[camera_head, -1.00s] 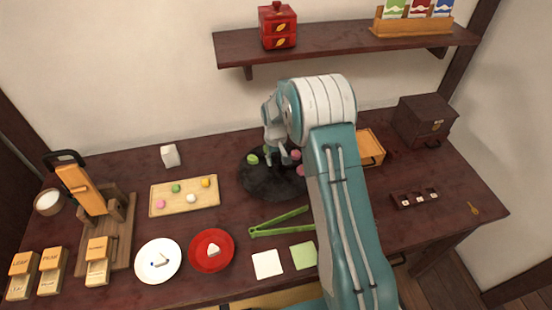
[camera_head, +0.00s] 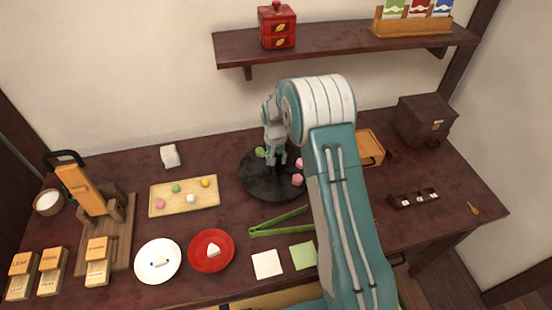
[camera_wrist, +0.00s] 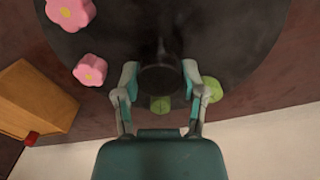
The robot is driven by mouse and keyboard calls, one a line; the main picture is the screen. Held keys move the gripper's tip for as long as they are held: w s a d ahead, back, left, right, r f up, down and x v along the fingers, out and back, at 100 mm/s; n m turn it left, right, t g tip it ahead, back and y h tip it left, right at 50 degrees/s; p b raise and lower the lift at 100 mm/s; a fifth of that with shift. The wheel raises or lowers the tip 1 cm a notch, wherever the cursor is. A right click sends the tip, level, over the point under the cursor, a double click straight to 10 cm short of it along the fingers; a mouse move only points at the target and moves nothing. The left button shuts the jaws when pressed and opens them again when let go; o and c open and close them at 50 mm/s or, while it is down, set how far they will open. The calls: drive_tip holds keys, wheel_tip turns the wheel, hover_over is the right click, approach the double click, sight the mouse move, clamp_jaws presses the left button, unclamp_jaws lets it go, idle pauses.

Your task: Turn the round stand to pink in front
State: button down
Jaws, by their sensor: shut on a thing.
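The round stand (camera_head: 258,187) is a dark disc in the middle of the table, with a dark knob at its centre. It also fills much of the wrist view (camera_wrist: 225,35), where the knob (camera_wrist: 160,75) sits between my fingers. My gripper (camera_head: 279,164) points down and is shut on the knob; it also shows in the wrist view (camera_wrist: 160,83). Two pink flower-shaped sweets (camera_head: 297,180) (camera_head: 299,163) lie on the stand's right side. A green sweet (camera_head: 260,152) lies at the back. In the wrist view, a second green piece (camera_wrist: 160,104) is partly hidden behind the knob.
Green tongs (camera_head: 278,222) lie just in front of the stand. A wooden tray (camera_head: 184,195) with small sweets is to the left. An orange wooden box (camera_head: 371,147) is close by on the right, partly behind my arm.

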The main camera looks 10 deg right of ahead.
drive_tip(key=shift+s+f+m, duration=0.1)
drive_tip(key=shift+f+m, duration=0.05)
drive_tip(key=shift+m, duration=1.4)
drive_tip(key=shift+s+f+m, duration=0.1)
drive_tip(key=shift+m, duration=3.95)
drive_tip(key=shift+w+m, duration=0.1)
drive_tip(key=shift+m, duration=0.5)
drive_tip(key=shift+c, duration=0.8)
unclamp_jaws()
drive_tip(key=shift+w+a+r, duration=0.1)
drive_tip(key=shift+r, duration=0.05)
wheel_tip(320, 180, up, 12)
drive_tip(key=shift+w, duration=0.2)
